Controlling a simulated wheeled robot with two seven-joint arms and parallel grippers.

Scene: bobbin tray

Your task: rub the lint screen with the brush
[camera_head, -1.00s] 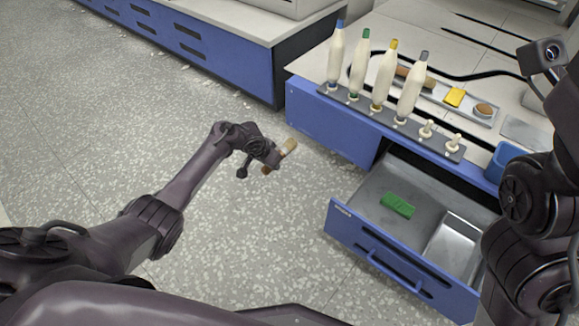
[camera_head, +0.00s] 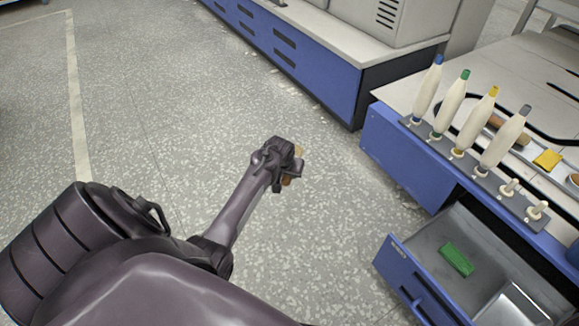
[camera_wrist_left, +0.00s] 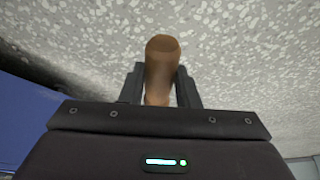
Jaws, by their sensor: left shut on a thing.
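My left gripper (camera_head: 290,170) is out over the bare floor, left of the blue bench. It is shut on the brush, whose tan wooden part (camera_head: 297,153) shows just past the fingers. In the left wrist view the brush's brown rounded handle (camera_wrist_left: 161,62) stands between the two dark fingers (camera_wrist_left: 160,86). The bristles cannot be made out. I cannot pick out a lint screen in these views. My right gripper is not in view.
An open blue drawer (camera_head: 411,288) holds a green block (camera_head: 457,259) and a metal tray. Several capped bobbins (camera_head: 463,122) stand on a rack at the bench edge. The floor around my left gripper is clear.

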